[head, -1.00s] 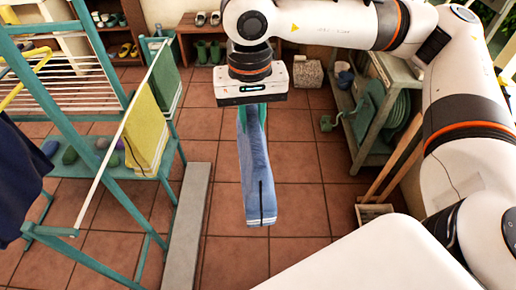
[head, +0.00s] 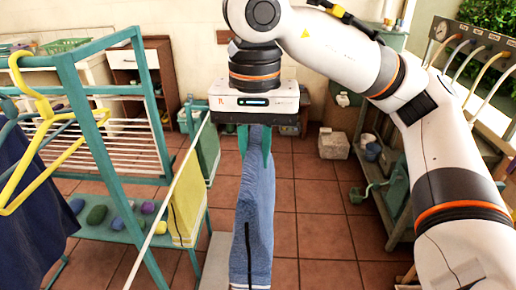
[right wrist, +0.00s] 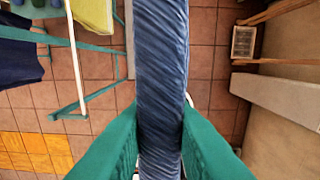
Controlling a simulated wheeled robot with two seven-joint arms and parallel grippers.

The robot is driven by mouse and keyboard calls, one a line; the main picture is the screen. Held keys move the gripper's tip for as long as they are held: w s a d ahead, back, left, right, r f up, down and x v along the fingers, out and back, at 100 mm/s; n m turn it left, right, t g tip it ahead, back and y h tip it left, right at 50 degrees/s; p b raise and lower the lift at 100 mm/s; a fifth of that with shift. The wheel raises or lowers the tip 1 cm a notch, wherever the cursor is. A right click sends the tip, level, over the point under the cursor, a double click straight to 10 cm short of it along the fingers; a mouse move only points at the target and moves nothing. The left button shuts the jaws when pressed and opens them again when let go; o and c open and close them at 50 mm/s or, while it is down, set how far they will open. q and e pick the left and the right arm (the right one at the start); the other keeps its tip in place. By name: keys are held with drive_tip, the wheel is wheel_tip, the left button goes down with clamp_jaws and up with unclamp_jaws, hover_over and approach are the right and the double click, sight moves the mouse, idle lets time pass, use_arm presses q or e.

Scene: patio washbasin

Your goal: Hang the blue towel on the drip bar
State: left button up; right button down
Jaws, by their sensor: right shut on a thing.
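The blue towel (head: 254,215) hangs down from my right gripper (head: 256,140) in the head view, to the right of the rack. My right gripper is shut on the towel's upper part. In the right wrist view the towel (right wrist: 162,70) runs between the two green fingers (right wrist: 160,140). The drip bar looks to be the white bar (head: 165,215) on the near side of the green rack; it also shows in the right wrist view (right wrist: 75,60). The towel is apart from this bar. A yellow cloth (head: 186,205) and a green cloth (head: 207,150) hang on it farther back. My left gripper is out of view.
The green rack frame (head: 100,165) stands at the left, with a yellow hanger (head: 38,130) and dark blue cloth (head: 35,210). Several coloured stones lie on its lower shelf (head: 115,232). Tiled floor (head: 315,215) is open right of the towel.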

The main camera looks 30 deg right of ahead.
drive_tip(key=w+a+p, duration=0.2)
drive_tip(key=w+a, duration=0.4)
drive_tip(key=a, duration=0.2)
drive_tip(key=w+a+f+p, duration=0.1)
drive_tip(key=w+a+p, duration=0.2)
drive_tip(key=w+a, duration=0.3)
drive_tip(key=shift+w+a, duration=0.2)
drive_tip(key=shift+a, duration=1.4)
drive_tip(key=shift+w+a, duration=0.1)
drive_tip(key=shift+w+a+p, duration=0.55)
drive_tip(key=shift+w+a, duration=0.05)
drive_tip(key=shift+a, duration=0.25)
drive_tip(key=shift+w+a+p, duration=0.55)
drive_tip(key=shift+w+a, duration=0.05)
drive_tip(key=shift+a, duration=0.25)
